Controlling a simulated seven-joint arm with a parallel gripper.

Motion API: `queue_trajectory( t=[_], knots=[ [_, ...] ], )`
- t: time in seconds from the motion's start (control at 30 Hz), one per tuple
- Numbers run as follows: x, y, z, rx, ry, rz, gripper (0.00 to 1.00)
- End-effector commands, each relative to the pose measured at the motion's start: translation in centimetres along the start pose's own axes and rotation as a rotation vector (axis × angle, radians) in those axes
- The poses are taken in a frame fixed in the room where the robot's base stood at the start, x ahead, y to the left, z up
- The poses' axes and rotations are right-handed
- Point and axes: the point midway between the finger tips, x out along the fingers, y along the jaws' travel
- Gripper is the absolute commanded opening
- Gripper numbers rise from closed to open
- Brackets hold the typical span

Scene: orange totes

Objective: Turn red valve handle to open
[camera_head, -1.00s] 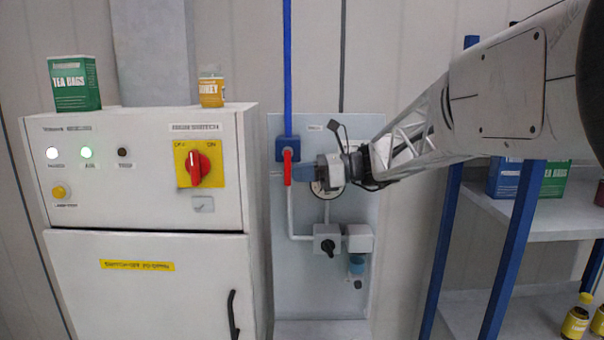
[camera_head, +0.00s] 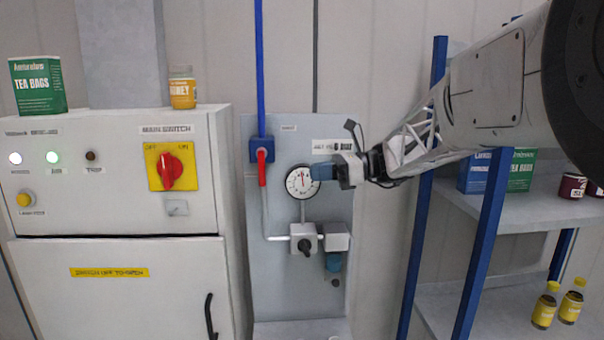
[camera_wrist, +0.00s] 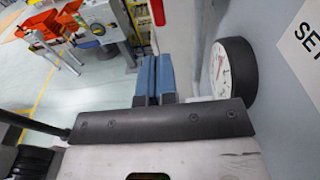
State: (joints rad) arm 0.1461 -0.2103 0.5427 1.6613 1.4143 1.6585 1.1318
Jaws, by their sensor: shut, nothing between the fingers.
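The red valve handle (camera_head: 262,167) hangs straight down from a blue valve body (camera_head: 262,149) on the grey panel, in line with the pipe. My gripper (camera_head: 314,172) is to the right of the handle, with a clear gap between them, and overlaps the right edge of the round gauge (camera_head: 300,182). In the wrist view its two blue fingers (camera_wrist: 153,78) are together with nothing between them. A red piece, likely the handle (camera_wrist: 157,12), shows beyond the fingertips. The gauge (camera_wrist: 220,68) is close to the right of the fingers there.
A white cabinet (camera_head: 120,290) with a red main switch (camera_head: 169,171) stands left of the panel. A small dark-knobbed box (camera_head: 304,240) sits below the gauge. A blue-posted shelf (camera_head: 425,200) stands at the right. The space in front of the panel's left side is clear.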

Motion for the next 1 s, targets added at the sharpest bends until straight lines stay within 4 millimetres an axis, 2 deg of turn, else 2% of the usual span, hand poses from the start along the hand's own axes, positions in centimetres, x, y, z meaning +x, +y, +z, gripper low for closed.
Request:
queue_trajectory(
  t=[0.2, 0.4, 0.87, 1.0],
  knots=[
    [-2.6, -0.1, -0.3, 0.0, -0.001, -0.002, 0.0],
    [-3.8, 0.0, -0.5, 0.001, -0.001, 0.0, 0.0],
    [-4.0, 0.0, -0.5, 0.0, 0.0, 0.0, 0.0],
    [-3.7, 0.7, -0.6, -0.015, 0.024, 0.002, 0.0]
  ],
)
